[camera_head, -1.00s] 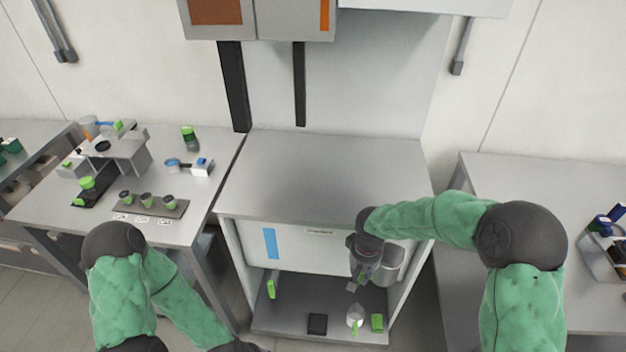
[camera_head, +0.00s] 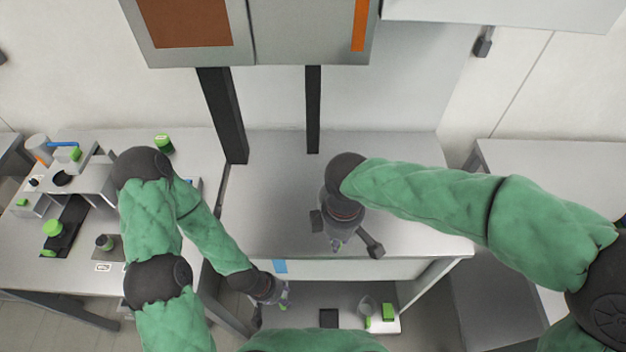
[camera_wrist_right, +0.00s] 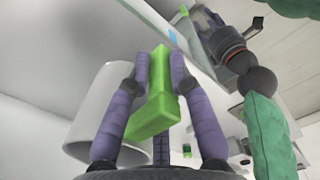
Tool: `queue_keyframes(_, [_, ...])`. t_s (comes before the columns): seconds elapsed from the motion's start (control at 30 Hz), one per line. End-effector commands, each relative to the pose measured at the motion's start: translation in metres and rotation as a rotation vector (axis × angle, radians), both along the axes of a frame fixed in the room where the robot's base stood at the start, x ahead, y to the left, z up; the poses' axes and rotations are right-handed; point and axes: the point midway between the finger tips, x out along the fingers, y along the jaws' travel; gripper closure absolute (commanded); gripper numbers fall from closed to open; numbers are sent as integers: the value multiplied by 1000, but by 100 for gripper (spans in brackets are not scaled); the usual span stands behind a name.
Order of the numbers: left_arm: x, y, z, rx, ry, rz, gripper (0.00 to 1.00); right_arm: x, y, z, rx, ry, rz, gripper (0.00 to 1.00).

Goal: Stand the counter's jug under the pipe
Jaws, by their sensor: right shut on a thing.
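My right gripper (camera_head: 337,248) is over the front part of the middle counter (camera_head: 270,200). In the right wrist view, its purple fingers (camera_wrist_right: 158,75) are shut on a green handle (camera_wrist_right: 158,95), beside a large pale cylinder, seemingly the jug (camera_wrist_right: 95,110). The jug cannot be made out in the head view. My left gripper (camera_head: 278,292) is low, at the counter's front edge on the left; it also shows in the right wrist view (camera_wrist_right: 205,22). Whether its fingers are open is unclear. I cannot tell which part is the pipe.
On the shelf below the counter are a small pale vessel (camera_head: 366,303), a green block (camera_head: 388,312) and a black square (camera_head: 328,318). Dark upright bars (camera_head: 222,115) (camera_head: 313,108) run from the cabinet (camera_head: 190,28) to the counter. A left table (camera_head: 25,255) holds several items.

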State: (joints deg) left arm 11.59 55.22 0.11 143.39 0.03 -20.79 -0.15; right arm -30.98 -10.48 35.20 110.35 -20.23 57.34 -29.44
Motion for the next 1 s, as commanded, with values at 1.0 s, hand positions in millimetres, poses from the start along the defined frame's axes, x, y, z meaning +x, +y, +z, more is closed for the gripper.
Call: queue_keyframes(1.0, [-1, 0, -17, 0, 2, -1, 60, 117, 53, -87, 0, 1, 36, 100])
